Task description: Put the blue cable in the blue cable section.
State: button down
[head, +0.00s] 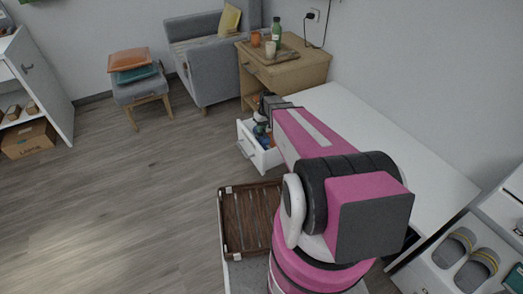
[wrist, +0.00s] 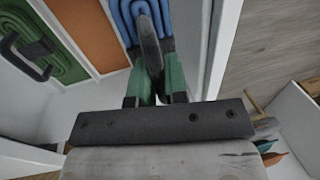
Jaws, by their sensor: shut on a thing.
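The blue cable (wrist: 126,12) is a coiled bundle at the top middle of the wrist view. My gripper (wrist: 153,58) is shut on a dark part at the cable's near end, between its green-sided fingers. The bundle is over or in the right end of an open white drawer (wrist: 217,50); I cannot tell if it touches the bottom. An orange-brown section (wrist: 108,25) beside it looks empty. A green cable coil (wrist: 40,50) lies in a green section at the left. In the head view my gripper (head: 266,108) is above the open drawer (head: 268,160), and my arm hides part of it.
The drawer is under a white desk (head: 400,150). A wooden cabinet (head: 300,68) with a tray, bottle and cups stands behind. A brown slatted crate (head: 222,215) is in front. Grey slippers (head: 455,248) lie on a shelf at the right.

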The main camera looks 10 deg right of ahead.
notch_tip(320, 180, down, 10)
jog(key=shift+f, duration=0.1)
dwell(0.4)
jog(key=shift+f, duration=0.1)
jog(key=c, duration=1.1)
grip_release()
jog(key=shift+c, duration=0.2)
jog(key=r, duration=0.4)
jog(key=d+r, duration=0.1)
jog(key=r, duration=0.2)
jog(key=d+r, duration=0.1)
jog(key=r, duration=0.3)
jog(key=shift+w+r, duration=0.3)
jog(key=shift+r, duration=0.05)
jog(key=s+a+r+m+h, duration=0.1)
jog(key=s+r, duration=0.5)
jog(key=s, duration=0.4)
jog(key=s+a+r+m+h, duration=0.1)
jog(key=s+r+m, duration=0.1)
jog(key=s+r, duration=0.5)
jog(key=s, duration=0.3)
jog(key=shift+s+a+r+m+t, duration=0.2)
jog(key=shift+s+a+m+t, duration=0.05)
jog(key=shift+m+t, duration=0.05)
